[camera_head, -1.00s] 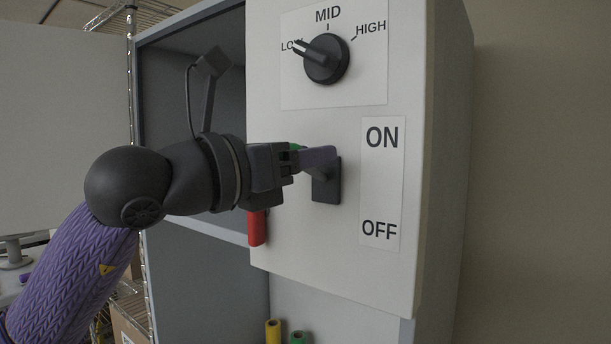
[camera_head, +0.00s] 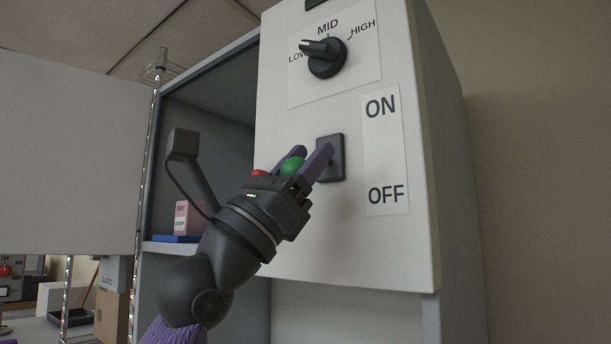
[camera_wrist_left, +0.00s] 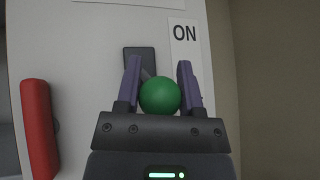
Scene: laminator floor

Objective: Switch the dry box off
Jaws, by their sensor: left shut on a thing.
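The dry box (camera_head: 300,235) is a tall pale cabinet with a switch plate (camera_head: 336,172) on its front, left of a label reading ON above OFF (camera_head: 382,150). The switch's green ball knob (camera_head: 292,166) stands out from the plate; its lever is mostly hidden by a finger. My left gripper (camera_head: 304,161) reaches up from below left, its purple fingers shut on the green knob. In the left wrist view the knob (camera_wrist_left: 160,96) sits between the two fingers, with the dark plate (camera_wrist_left: 133,62) behind. My right gripper is not in view.
A dial (camera_head: 326,58) above the switch points near LOW. A red handle (camera_wrist_left: 39,128) is beside the gripper in the wrist view. An open compartment (camera_head: 215,110) at left holds a small pink box (camera_head: 181,218). A wire rack post (camera_head: 148,170) stands further left.

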